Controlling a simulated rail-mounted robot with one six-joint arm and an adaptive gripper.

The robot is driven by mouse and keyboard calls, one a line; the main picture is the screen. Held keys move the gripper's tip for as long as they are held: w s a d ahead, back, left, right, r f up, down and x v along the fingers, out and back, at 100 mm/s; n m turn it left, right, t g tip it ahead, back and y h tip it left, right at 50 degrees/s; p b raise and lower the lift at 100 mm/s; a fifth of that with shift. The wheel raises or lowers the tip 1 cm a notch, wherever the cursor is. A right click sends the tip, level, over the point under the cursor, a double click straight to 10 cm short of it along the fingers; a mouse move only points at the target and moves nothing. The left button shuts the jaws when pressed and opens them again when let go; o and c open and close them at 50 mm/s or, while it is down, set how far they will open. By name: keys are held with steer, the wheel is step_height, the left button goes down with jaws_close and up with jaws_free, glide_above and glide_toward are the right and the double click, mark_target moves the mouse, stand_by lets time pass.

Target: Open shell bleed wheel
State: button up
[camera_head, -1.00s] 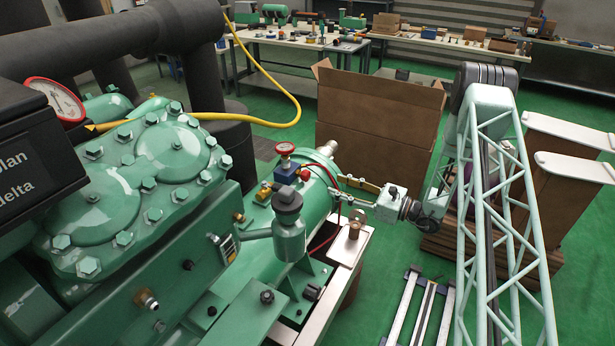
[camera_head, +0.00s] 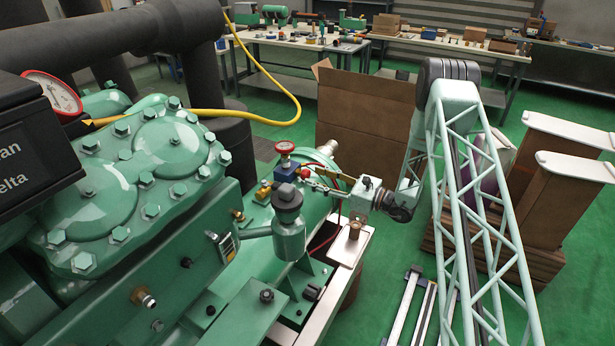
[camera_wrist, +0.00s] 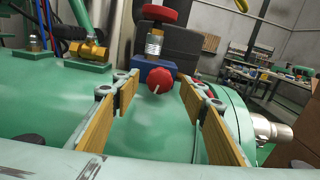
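A small red wheel (camera_wrist: 160,82) with a white mark faces my gripper from the front of a blue valve block (camera_wrist: 152,71); it also shows in the head view (camera_head: 305,173). A larger red-rimmed round part (camera_wrist: 155,13) sits above the block on a metal stem. No label tells which one is the shell bleed wheel. My gripper (camera_wrist: 158,90) is open. Its two yellow-padded fingers stand left and right of the small wheel, with a visible gap on each side. In the head view, my gripper (camera_head: 316,182) reaches the wheel from the right.
The green shell (camera_head: 316,208) lies beneath the fingers. A brass valve (camera_wrist: 88,48) stands left of the block, with thin pipes nearby. A green capped canister (camera_head: 289,228) stands in front in the head view. A cardboard box (camera_head: 365,117) is behind my arm.

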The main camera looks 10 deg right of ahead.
mark_target(309, 175)
steer(key=shift+x, duration=2.05)
steer(key=shift+b, duration=0.3)
steer(key=c, duration=0.9)
